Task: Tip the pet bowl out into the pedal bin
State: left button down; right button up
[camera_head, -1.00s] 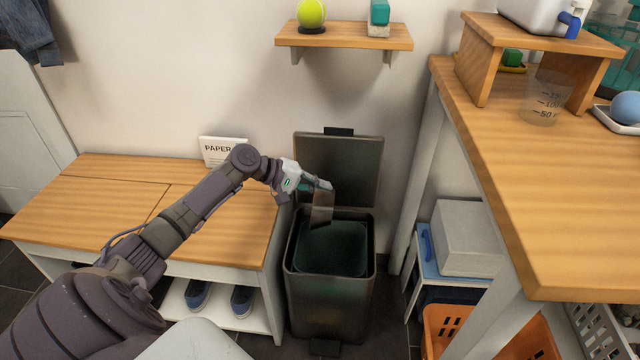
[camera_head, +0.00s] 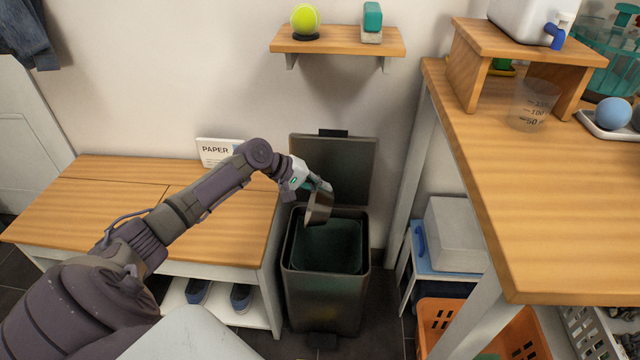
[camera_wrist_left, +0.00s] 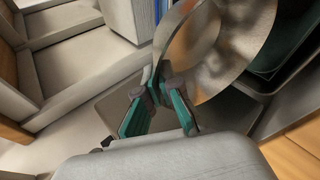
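The pet bowl (camera_head: 319,209) is a shiny metal bowl, tilted in the air above the left part of the open pedal bin. In the left wrist view the bowl (camera_wrist_left: 222,45) fills the upper right. My left gripper (camera_head: 321,187) is shut on the bowl's edge; its teal fingers (camera_wrist_left: 158,84) meet at the bowl in the left wrist view. The pedal bin (camera_head: 322,298) is dark grey, with its lid (camera_head: 343,170) up against the wall and a dark green liner inside. I cannot see contents in the bowl or at the bin's bottom. My right gripper is out of view.
A wooden bench (camera_head: 110,185) with a PAPER sign (camera_head: 216,152) stands left of the bin, shoes below. A wooden counter (camera_head: 520,200) is at the right. A shelf (camera_head: 338,43) with a tennis ball (camera_head: 305,20) hangs above. An orange basket (camera_head: 438,318) sits lower right.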

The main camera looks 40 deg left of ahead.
pick_arm(q)
jog(key=shift+w+r, duration=0.1)
jog(key=shift+r, duration=0.1)
jog(key=p, duration=0.1)
jog(key=r+y+p, duration=0.1)
jog(key=shift+w+d+r+g+p, duration=0.15)
jog(key=shift+w+d+g+p, duration=0.05)
jog(key=shift+d+g+p, duration=0.2)
jog(key=shift+w+d+f+m+g+y, duration=0.2)
jog(key=shift+d+f+m+g+y, duration=0.1)
jog(key=shift+f+y, duration=0.3)
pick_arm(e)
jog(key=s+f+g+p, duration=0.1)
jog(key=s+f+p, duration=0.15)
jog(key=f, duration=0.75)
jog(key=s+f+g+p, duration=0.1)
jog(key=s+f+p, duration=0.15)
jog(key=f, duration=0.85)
pick_arm(q)
jog(key=w+d+f+m+g+y+b, duration=0.1)
jog(key=d+g+y, duration=0.4)
jog(key=y, duration=0.5)
jog(key=shift+w+f+m+g+b, duration=0.3)
jog(key=shift+w+f+g+b, duration=0.3)
jog(key=shift+w+f+b, duration=0.35)
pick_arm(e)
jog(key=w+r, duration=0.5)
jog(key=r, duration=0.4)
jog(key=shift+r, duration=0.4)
